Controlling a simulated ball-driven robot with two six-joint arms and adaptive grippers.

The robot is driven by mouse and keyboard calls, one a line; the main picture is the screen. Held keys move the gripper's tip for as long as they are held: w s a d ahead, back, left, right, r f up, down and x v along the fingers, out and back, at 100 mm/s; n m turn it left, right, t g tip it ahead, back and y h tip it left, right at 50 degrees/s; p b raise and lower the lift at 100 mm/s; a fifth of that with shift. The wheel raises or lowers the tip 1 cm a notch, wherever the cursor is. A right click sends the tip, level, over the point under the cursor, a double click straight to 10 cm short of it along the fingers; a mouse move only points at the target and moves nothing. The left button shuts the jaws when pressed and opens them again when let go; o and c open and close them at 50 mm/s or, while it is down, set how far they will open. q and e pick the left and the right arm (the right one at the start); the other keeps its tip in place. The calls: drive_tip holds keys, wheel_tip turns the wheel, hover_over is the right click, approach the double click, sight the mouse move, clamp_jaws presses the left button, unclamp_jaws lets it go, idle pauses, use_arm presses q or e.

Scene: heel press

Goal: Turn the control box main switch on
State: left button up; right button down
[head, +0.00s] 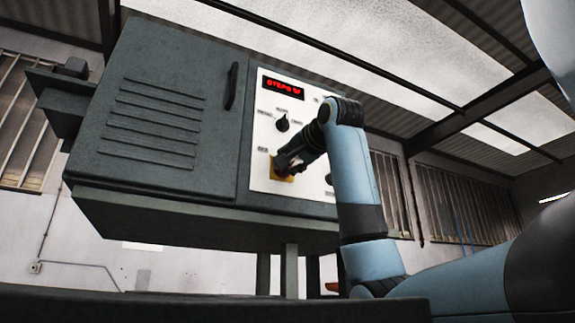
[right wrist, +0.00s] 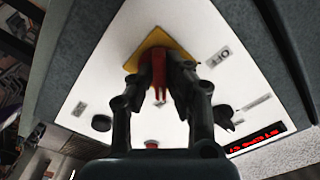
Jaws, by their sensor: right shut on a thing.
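The grey control box (head: 165,105) fills the left and middle of the head view, with a white panel (head: 262,133) on its right part. The main switch is a red handle on a yellow plate (head: 283,176) low on that panel. In the right wrist view the red handle (right wrist: 159,75) stands against the yellow plate (right wrist: 150,45). My right gripper (right wrist: 158,72) has its black fingers on both sides of the red handle and is shut on it. In the head view my right gripper (head: 284,165) partly covers the switch. My left gripper is not in view.
A red lit display (head: 284,86) and a black knob (head: 282,123) are above the switch. A dark edge crosses the bottom of the head view.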

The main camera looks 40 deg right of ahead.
drive_tip(key=c, duration=1.3)
unclamp_jaws()
drive_tip(key=shift+c, duration=0.2)
drive_tip(key=v, duration=1.2)
